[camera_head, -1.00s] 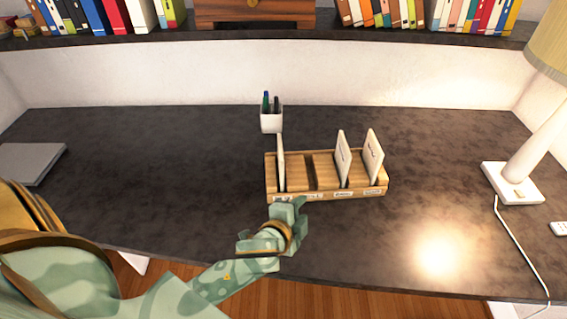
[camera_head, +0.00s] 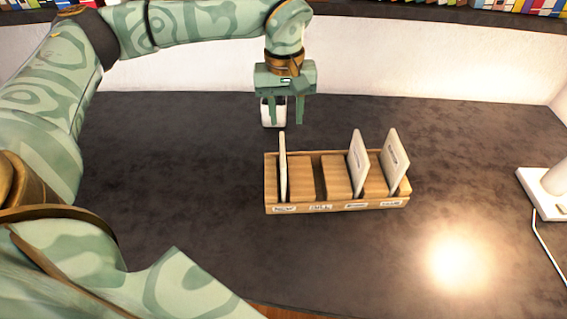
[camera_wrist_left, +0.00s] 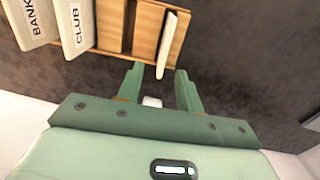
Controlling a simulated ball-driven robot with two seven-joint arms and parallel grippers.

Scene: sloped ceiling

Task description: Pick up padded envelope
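Three pale upright envelopes stand in a wooden sorter (camera_head: 337,206) with labelled slots. One is in the left slot (camera_head: 283,168), one right of centre (camera_head: 358,165) and one at the right end (camera_head: 394,162). I cannot tell which is padded. My left gripper (camera_head: 287,118) points down behind the sorter, near the left envelope, with its fingers apart and empty. In the left wrist view, the open fingers (camera_wrist_left: 160,88) are close to the left-slot envelope (camera_wrist_left: 173,42), not around it. The other two read CLUB (camera_wrist_left: 75,25) and BANK (camera_wrist_left: 30,20). My right gripper is out of view.
A white pen cup (camera_head: 266,114) stands behind the sorter, partly hidden by my left gripper. A white lamp base (camera_head: 545,190) with a cord is at the right. A bookshelf runs along the back.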

